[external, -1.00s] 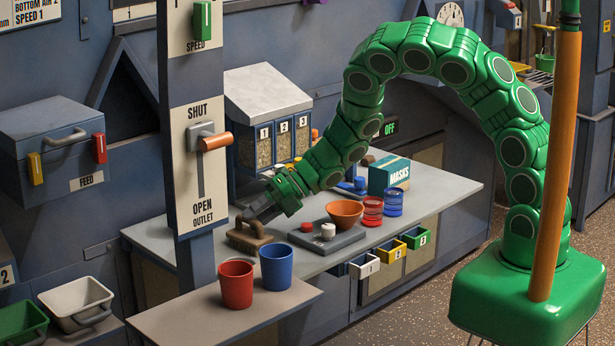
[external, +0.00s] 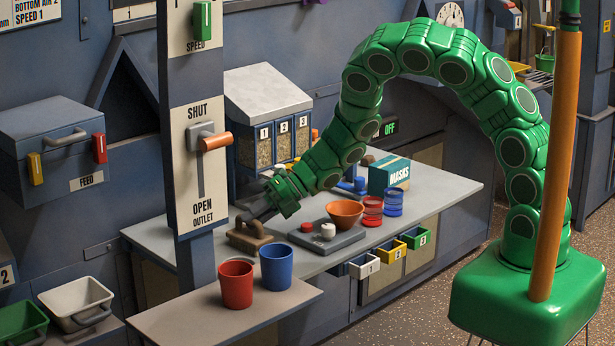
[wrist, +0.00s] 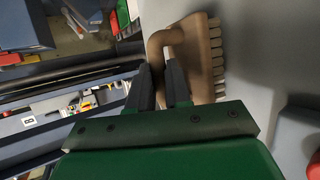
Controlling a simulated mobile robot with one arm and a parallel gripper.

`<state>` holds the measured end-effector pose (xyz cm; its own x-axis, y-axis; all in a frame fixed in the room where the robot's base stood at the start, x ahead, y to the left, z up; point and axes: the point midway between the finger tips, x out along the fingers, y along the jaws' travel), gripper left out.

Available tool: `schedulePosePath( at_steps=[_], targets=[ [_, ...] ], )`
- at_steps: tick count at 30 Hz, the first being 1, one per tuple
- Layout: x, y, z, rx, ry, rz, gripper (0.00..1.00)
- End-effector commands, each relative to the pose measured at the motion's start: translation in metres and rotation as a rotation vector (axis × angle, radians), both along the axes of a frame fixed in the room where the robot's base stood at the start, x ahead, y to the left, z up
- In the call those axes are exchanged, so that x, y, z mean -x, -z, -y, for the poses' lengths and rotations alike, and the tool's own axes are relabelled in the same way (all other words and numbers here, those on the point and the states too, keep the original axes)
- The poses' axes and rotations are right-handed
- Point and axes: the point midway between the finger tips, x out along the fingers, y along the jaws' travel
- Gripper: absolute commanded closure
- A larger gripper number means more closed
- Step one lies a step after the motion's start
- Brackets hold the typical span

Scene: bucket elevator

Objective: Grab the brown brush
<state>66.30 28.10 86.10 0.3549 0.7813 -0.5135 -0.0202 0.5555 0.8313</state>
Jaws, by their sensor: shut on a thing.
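The brown brush (external: 243,241) stands bristles down at the left part of the grey worktop (external: 210,262), just right of the outlet post. My gripper (external: 251,215) reaches down to it from the upper right and is shut on its handle. In the wrist view, the brush (wrist: 199,55) shows its curved handle, with pale bristles pointing right. My dark fingers (wrist: 165,75) lie on both sides of the handle. Whether the brush has left the worktop cannot be told.
A scale with weights (external: 327,241) and an orange bowl (external: 344,213) stand right of the brush. Red (external: 237,285) and blue (external: 276,268) buckets stand in front on a lower shelf. The outlet post (external: 197,140) rises close on the left. Bins (external: 265,148) stand behind.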

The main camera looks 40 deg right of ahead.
Motion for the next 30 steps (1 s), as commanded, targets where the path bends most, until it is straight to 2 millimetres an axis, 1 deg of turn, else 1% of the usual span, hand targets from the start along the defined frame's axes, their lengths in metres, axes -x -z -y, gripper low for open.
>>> schedulePosePath(
  at_steps=[5,8,12,29,30],
  targets=[
    [0.0,-0.006,0.0,0.001,0.0,0.0,1.0],
    [0.0,-0.015,0.0,0.002,0.0,0.002,1.0],
    [0.0,-0.033,0.001,0.001,-0.001,0.003,1.0],
    [0.045,-0.091,0.02,0.002,0.001,0.004,1.0],
    [0.05,-0.094,0.021,0.003,0.001,0.004,1.0]
  ],
)
